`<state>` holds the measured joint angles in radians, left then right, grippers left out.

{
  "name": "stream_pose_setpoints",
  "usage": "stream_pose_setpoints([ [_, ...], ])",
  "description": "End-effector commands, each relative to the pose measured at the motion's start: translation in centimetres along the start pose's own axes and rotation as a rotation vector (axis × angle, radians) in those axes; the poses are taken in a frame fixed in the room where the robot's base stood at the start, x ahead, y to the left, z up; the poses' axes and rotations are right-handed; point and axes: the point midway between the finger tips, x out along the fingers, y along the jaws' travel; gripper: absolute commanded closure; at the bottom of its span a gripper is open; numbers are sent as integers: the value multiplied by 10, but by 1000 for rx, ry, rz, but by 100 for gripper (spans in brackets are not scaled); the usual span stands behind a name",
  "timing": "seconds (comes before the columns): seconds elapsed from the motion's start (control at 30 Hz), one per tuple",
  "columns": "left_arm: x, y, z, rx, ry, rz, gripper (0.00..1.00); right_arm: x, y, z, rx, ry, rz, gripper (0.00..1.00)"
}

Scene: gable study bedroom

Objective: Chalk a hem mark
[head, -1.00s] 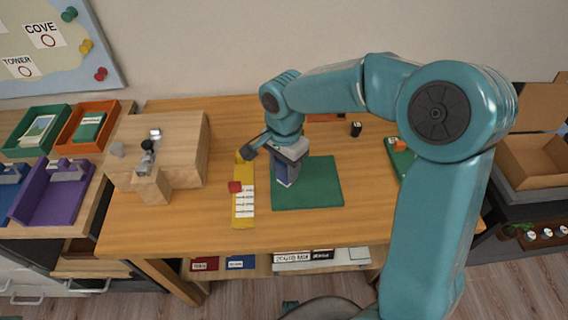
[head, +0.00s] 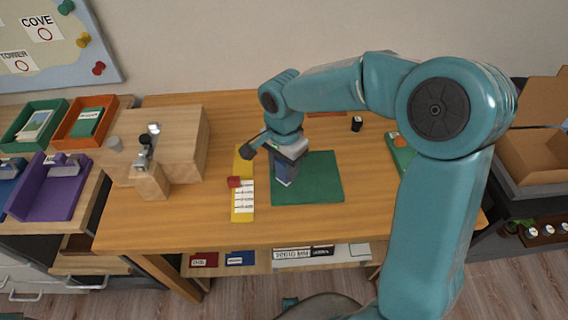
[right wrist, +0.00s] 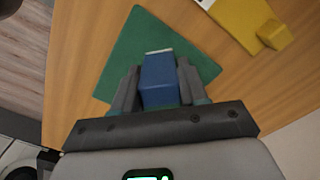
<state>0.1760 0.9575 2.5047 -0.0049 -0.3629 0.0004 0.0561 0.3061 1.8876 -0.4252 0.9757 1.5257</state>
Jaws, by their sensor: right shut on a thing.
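My right gripper (head: 284,178) is over the left part of a flat green mat (head: 322,182) on the wooden desk. It is shut on a blue block, which shows between the fingers in the right wrist view (right wrist: 159,82). The block's far end has a pale edge, close above or on the mat; I cannot tell if it touches. A yellow strip (head: 243,216) with a white lined label and a red piece (head: 234,182) lies just left of the mat. It also shows in part in the right wrist view (right wrist: 243,18). My left gripper is out of view.
A wooden block stand (head: 180,135) is on the desk's left. Green (head: 20,140), orange (head: 75,135) and purple (head: 25,200) trays stand farther left. A small dark object (head: 357,124) and a second green item (head: 400,152) are right of the mat. The front desk edge is clear.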

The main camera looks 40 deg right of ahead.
Motion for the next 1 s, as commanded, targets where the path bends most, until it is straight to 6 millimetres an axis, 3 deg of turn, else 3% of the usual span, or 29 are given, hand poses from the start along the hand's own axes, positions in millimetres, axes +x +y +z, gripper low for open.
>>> stream_pose_setpoints([
  [1.0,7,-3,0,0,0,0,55,9,0,0,0,0,0,77],
])
